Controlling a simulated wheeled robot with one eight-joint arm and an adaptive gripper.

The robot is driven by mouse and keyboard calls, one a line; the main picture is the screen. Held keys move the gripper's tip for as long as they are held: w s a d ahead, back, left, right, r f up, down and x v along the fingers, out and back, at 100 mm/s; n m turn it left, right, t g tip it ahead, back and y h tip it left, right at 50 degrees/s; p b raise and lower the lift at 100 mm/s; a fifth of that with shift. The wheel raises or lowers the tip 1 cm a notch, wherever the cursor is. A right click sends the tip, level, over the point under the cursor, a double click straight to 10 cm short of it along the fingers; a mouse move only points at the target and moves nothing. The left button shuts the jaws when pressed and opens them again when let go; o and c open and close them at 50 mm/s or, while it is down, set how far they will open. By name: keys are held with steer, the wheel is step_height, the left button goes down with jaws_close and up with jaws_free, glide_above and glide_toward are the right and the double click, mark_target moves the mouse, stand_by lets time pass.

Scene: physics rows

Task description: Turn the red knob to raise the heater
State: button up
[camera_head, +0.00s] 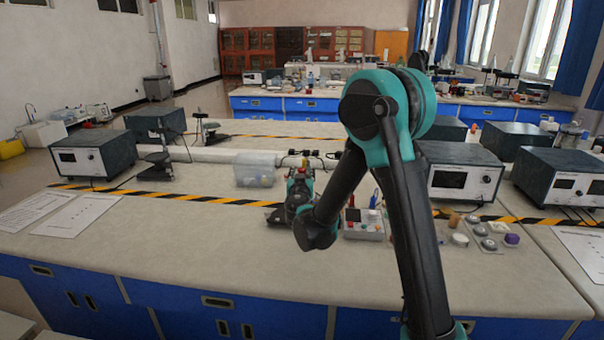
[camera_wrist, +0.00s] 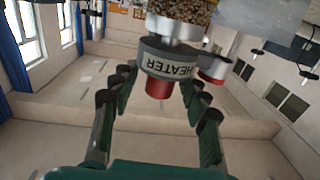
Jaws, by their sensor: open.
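In the wrist view, the heater (camera_wrist: 170,63) is a grey cylinder with the word HEATER on its band, under a speckled brown part. The red knob (camera_wrist: 158,88) sticks out of its end toward my gripper. My gripper (camera_wrist: 159,80) is open, with its dark fingers on both sides of the knob. I cannot tell whether a finger touches it.
A smaller red-capped cylinder (camera_wrist: 213,68) sits beside the heater, close to the right finger. On the bench, a clear plastic bin (camera_head: 255,170) stands behind left of my gripper, and a small white panel box (camera_head: 363,225) stands right.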

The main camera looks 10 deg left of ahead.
steer(key=shift+c, duration=0.5)
jaws_close()
